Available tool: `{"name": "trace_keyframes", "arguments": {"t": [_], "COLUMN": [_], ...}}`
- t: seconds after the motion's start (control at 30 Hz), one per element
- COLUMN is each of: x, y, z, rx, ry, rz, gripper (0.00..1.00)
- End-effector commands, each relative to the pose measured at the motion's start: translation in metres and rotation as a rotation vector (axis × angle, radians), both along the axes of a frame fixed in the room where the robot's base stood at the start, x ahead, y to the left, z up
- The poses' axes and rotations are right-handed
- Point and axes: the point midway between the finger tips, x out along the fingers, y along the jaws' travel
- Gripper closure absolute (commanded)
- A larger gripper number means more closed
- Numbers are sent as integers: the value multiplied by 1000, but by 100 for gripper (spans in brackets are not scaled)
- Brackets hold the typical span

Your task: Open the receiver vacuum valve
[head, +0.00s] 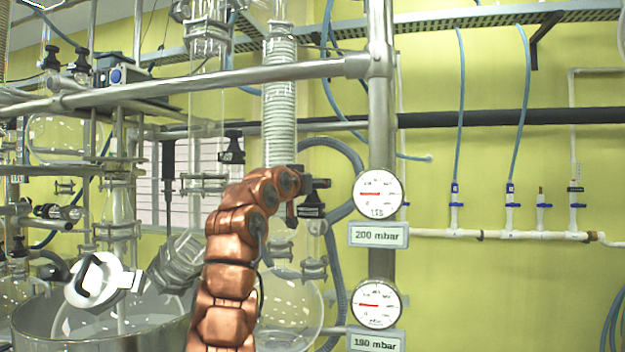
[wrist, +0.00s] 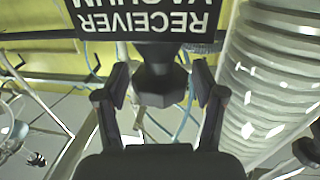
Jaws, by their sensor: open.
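The receiver vacuum valve shows in the wrist view as a dark knob (wrist: 158,84) under a black label (wrist: 145,20) whose white text reads "RECEIVER VACUUM" upside down. My gripper (wrist: 160,88) is open, with one finger on each side of the knob. Gaps show between the knob and both fingers, and I see no contact. My arm hides much of the gripper and valve there.
A thick steel post (head: 382,130) with gauges reading 200 mbar (head: 377,193) and 190 mbar (head: 376,303) stands right of my arm. A ribbed glass column (head: 279,100) rises behind it, and it also shows in the wrist view (wrist: 275,75). A round glass vessel (head: 290,308) hangs below.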

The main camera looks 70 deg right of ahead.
Motion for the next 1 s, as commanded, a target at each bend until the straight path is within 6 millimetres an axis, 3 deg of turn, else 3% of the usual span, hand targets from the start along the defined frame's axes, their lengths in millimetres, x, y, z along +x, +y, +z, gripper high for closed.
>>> {"name": "trace_keyframes", "arguments": {"t": [1.0], "x": [0], "y": [1], "z": [1], "rx": [0], "ry": [-1], "rz": [-226], "gripper": [31]}}
